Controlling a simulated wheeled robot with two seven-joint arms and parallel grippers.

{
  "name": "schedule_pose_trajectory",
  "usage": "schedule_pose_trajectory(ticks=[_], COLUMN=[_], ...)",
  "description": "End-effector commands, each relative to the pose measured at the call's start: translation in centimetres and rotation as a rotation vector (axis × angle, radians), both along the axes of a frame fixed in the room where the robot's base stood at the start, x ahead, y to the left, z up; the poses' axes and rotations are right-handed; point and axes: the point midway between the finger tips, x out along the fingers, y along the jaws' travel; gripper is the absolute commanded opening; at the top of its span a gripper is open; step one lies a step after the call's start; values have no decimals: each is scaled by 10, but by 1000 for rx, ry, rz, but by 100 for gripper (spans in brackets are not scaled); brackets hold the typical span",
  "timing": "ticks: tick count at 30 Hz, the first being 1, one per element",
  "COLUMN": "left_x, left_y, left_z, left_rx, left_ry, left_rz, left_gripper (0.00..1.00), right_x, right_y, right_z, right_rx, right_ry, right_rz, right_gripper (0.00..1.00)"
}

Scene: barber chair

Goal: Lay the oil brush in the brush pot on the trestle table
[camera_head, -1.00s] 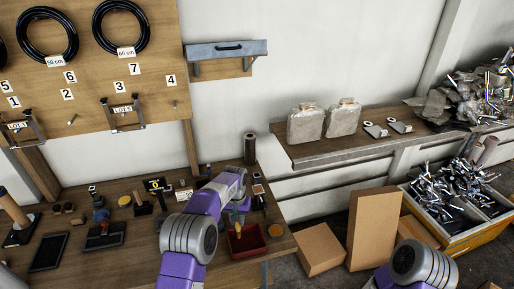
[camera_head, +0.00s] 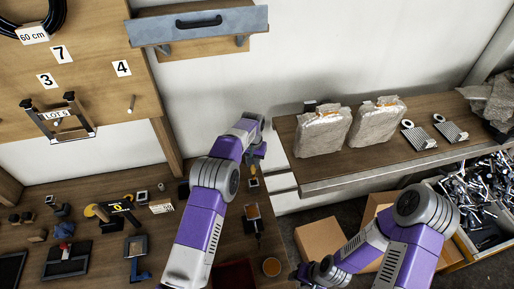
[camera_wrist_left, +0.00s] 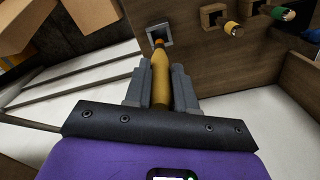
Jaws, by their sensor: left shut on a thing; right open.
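My left gripper (camera_wrist_left: 160,88) is shut on the oil brush (camera_wrist_left: 160,72), whose yellow-brown handle runs between the grey fingers in the left wrist view. The brush's orange-and-dark far end overlaps the near rim of a small square grey pot (camera_wrist_left: 154,29), probably the brush pot; I cannot tell whether it is inside. In the head view the left gripper (camera_head: 257,150) points down over the table's back right part, partly hidden by my wrist. A small pale square there (camera_head: 253,182) appears to be the same pot. My right gripper (camera_head: 297,274) is open and empty at the bottom edge.
The trestle table (camera_head: 170,235) carries several small tools and a dark red tray (camera_head: 236,274). Square wooden holders with coloured handles (camera_wrist_left: 232,28) stand near the pot. A shelf with wrapped packages (camera_head: 322,130) is on the right; cardboard boxes (camera_head: 320,246) stand below it.

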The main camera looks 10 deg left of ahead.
Motion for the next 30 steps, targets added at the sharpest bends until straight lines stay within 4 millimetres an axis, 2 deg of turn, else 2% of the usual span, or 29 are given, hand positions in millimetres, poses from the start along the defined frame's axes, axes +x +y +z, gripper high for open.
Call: schedule_pose_trajectory(ticks=[11, 30], left_x=[0, -1], left_y=[0, 0], left_z=[-13, -56], left_rx=[0, 0], left_ry=[0, 0], left_rz=[0, 0], left_gripper=[0, 0], right_x=[-1, -1], right_y=[0, 0], right_z=[-6, -27], right_rx=[0, 0], right_ry=[2, 1], right_rz=[1, 0], right_gripper=[43, 43])
